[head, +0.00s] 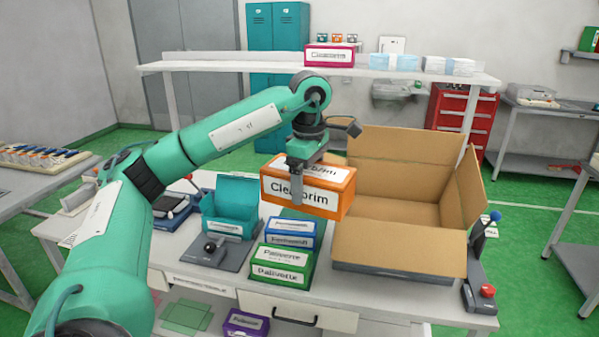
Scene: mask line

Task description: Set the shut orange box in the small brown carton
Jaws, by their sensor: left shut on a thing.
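The orange box (323,196), labelled "Clearprim" or similar, looks shut and hangs above the table. My left gripper (299,180) is shut on it from above, with one finger showing down its front face. The small brown carton (398,249) stands open on the right part of the table with its flaps spread outward, and the part of its inside that shows is empty. The orange box is at the carton's left side and covers part of its left edge in the head view. My right gripper is not in view.
A teal open box (229,213) sits on a grey fixture farther left. A lever and red button unit (481,275) stands right of the carton. A white shelf (230,63) spans the back.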

